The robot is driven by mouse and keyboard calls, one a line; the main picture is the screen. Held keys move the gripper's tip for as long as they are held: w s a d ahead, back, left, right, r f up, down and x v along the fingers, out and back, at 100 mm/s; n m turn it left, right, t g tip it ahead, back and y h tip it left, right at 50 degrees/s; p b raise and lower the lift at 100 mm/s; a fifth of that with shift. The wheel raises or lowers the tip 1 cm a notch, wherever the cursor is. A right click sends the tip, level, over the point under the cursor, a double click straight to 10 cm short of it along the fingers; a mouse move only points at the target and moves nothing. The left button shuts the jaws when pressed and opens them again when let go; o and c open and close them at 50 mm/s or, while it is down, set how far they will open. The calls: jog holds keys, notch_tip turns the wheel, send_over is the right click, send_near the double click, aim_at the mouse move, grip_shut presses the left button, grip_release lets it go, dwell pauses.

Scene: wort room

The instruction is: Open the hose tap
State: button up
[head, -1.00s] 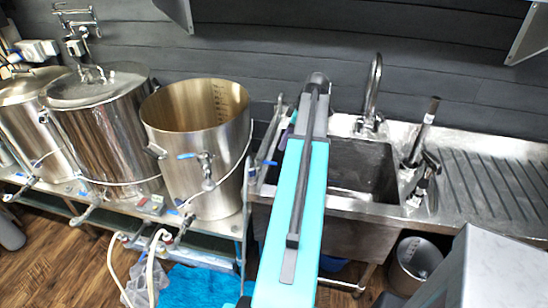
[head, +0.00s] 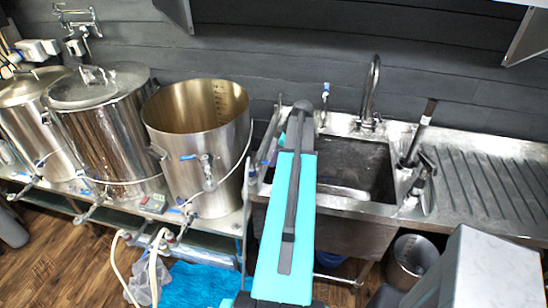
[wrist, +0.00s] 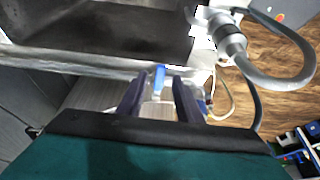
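A blue lever (wrist: 158,77), which looks like the handle of the hose tap, shows in the wrist view just ahead of and between my fingertips. I cannot tell whether they touch it. My gripper (wrist: 160,92) is open, with two dark fingers apart and nothing clearly held.
The steel sink (head: 350,178) lies right of my arm, with a tall faucet (head: 372,90) behind it. An open steel pot (head: 185,155) with a blue-handled valve stands left. A grey hose (wrist: 290,75) with a metal fitting curves at the right of the wrist view.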

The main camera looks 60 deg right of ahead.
jog(key=shift+w+a+f, duration=0.1)
jog(key=shift+w+f, duration=0.1)
jog(key=shift+f, duration=0.25)
grip_shut()
jog(key=shift+a, duration=0.1)
